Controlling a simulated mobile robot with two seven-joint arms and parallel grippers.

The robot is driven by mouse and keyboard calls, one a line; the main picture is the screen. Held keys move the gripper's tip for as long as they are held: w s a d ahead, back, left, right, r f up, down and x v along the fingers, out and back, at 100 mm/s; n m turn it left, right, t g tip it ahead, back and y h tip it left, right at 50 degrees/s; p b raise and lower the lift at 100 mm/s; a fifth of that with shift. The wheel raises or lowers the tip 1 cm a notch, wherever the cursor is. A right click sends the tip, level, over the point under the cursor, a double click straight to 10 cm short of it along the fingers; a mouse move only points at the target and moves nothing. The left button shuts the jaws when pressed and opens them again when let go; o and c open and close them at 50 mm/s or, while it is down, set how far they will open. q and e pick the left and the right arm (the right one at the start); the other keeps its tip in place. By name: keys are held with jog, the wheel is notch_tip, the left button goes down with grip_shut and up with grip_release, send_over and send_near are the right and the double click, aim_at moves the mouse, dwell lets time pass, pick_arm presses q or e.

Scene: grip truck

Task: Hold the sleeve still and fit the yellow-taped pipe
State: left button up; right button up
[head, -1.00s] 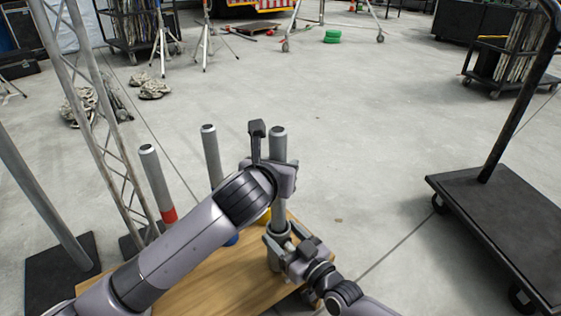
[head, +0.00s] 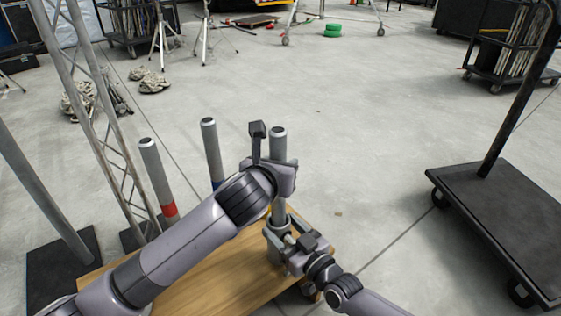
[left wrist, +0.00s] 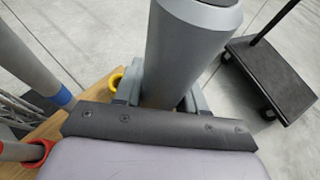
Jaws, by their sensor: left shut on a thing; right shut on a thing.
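A grey pipe (head: 278,150) stands upright in my left gripper (head: 277,178), which is shut on it below its top end. The pipe also fills the middle of the left wrist view (left wrist: 190,50). A grey sleeve (head: 272,252) stands under the pipe, with my right gripper (head: 290,250) shut on it from the right. The pipe's lower end meets the sleeve's mouth; I cannot tell how deep it sits. A yellow ring (left wrist: 116,82) is on the board in the left wrist view.
A red-taped pipe (head: 157,180) and a blue-taped pipe (head: 211,150) stand upright on the wooden board (head: 215,285), left of the held pipe. A truss (head: 100,120) rises at far left. A black cart (head: 500,215) stands right.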

pick_arm(q)
jog(key=shift+f, duration=2.15)
jog(key=shift+f, duration=0.3)
jog(key=o, duration=1.3)
jog(key=shift+f, duration=0.1)
jog(key=shift+s, duration=0.1)
jog(key=shift+v, duration=5.95)
pick_arm(e)
jog(key=o, duration=1.6)
